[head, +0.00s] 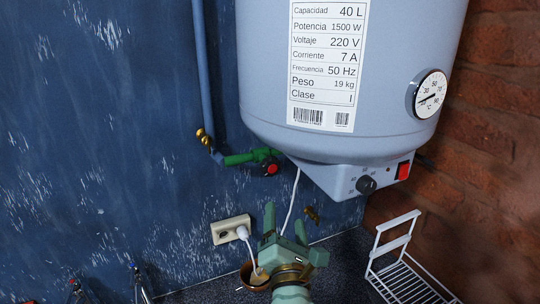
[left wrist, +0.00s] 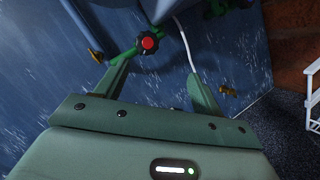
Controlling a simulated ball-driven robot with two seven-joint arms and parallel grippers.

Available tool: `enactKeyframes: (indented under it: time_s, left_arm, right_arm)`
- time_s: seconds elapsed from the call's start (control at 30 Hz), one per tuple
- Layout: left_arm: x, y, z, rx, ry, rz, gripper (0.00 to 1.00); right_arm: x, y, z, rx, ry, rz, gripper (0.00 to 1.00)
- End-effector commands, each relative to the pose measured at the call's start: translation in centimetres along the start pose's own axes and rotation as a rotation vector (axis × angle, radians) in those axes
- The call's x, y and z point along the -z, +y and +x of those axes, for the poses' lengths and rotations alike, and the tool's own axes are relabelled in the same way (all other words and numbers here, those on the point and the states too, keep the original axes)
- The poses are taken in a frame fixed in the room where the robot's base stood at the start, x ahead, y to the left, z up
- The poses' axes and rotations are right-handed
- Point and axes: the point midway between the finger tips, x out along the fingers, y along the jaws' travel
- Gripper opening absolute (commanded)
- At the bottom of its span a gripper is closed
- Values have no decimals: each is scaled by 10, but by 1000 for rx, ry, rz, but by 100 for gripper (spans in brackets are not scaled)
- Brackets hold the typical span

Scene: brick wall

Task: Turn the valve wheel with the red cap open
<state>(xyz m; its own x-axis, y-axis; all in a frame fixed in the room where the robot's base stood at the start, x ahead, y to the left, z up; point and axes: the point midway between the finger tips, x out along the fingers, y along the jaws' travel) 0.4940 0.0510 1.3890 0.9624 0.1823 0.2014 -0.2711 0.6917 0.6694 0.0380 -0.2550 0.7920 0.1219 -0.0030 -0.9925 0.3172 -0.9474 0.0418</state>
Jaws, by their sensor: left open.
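The valve wheel with the red cap (head: 271,166) is dark with a red centre. It sits on a green valve body (head: 243,158) under the heater, by the blue wall. In the left wrist view the wheel (left wrist: 148,44) shows above the gripper, near the left finger's tip. My left gripper (head: 285,212) is open and points up from below the wheel, with a visible gap in the head view. Nothing shows between its fingers in the head view. My right gripper is in neither view.
A grey water heater (head: 260,90) hangs above, with a knob and red switch. A blue pipe (head: 203,80) runs down to the valve. A wall socket (head: 231,229) with a plugged white cable is left of my gripper. A white wire rack (head: 405,280) stands right.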

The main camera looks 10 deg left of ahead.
Motion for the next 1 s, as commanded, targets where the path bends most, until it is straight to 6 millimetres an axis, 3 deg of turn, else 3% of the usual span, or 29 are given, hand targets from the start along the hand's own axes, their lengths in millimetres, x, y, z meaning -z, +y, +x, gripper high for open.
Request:
enactKeyframes:
  time_s: [0.1,0.33,0.8,1.0]
  left_arm:
    - [7,13,0,-67,39,197,68]
    - [8,17,19,-72,46,259,68]
    - [12,26,132,-70,46,254,68]
    - [14,26,157,-68,46,253,68]
  right_arm:
    - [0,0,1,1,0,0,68]
    - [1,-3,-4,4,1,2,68]
    - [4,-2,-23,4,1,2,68]
    - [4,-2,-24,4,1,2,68]
